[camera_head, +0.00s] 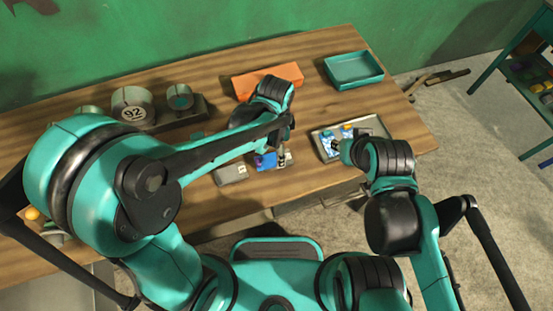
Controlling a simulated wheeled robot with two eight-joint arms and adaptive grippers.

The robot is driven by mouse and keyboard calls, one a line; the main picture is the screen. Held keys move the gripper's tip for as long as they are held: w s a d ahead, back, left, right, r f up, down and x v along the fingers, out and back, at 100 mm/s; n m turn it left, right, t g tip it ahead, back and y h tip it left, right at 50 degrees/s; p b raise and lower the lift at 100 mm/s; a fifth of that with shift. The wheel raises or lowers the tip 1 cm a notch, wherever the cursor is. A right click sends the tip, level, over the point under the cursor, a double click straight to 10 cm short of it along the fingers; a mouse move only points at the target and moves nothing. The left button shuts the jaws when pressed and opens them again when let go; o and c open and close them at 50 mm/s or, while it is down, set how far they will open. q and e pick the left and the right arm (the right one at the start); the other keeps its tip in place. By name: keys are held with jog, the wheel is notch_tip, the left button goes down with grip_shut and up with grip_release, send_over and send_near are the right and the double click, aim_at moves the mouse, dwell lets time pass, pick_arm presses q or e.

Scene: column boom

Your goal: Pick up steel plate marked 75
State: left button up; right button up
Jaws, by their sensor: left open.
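No plate with a readable 75 shows in the head view. A flat grey plate (231,174) lies near the table's front edge, with a small dark mark too small to read. My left gripper (283,160) is open and points down just right of a blue object (264,161), at the right of the grey plate. Its own arm hides part of this area, and I cannot tell whether it touches anything. My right gripper (338,147) is over a metal tray (371,125); its fingers are too small and covered to judge.
A grey cylinder marked 92 (133,107) and another cylinder (180,97) stand at the back left. An orange block (295,73) and an empty teal tray (354,69) lie at the back. The metal tray holds blue and white items (326,139).

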pick_arm(q)
notch_tip(320, 180, down, 5)
jog(key=shift+d+f+b, duration=0.1)
jog(key=shift+b, duration=1.05)
grip_shut()
jog(key=shift+r, duration=0.2)
